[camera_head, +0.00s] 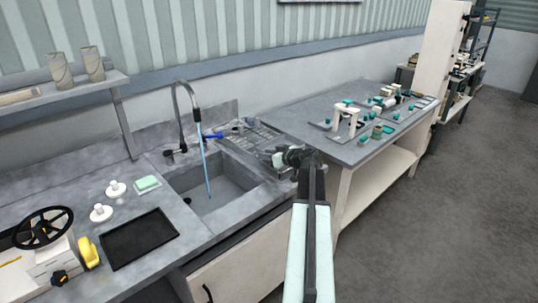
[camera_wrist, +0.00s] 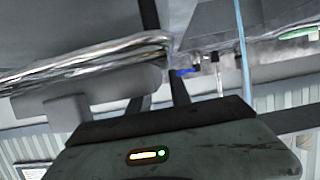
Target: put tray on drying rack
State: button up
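A flat black rectangular tray (camera_head: 139,238) lies on the counter at the lower left in the head view, left of the sink. The wire drying rack (camera_head: 258,133) is on the counter right of the sink, partly hidden by my arm's end. My gripper (camera_head: 288,156) is at the rack's near right side, well away from the tray. In the wrist view bright metal wires (camera_wrist: 75,68) cross the left side, close to the camera. No tray shows there. The fingers are too dark and small to tell whether they are open.
The sink (camera_head: 212,188) with its tall tap (camera_head: 180,100) lies between tray and rack. White knobs (camera_head: 101,213), a green sponge (camera_head: 147,183) and a machine with a black handwheel (camera_head: 43,228) stand near the tray. A workbench (camera_head: 375,135) with small parts is right.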

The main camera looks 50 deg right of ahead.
jog(key=shift+r, duration=0.15)
jog(key=p+v, duration=0.4)
jog(key=v, duration=0.8)
jog(key=shift+w, duration=0.1)
dwell(0.4)
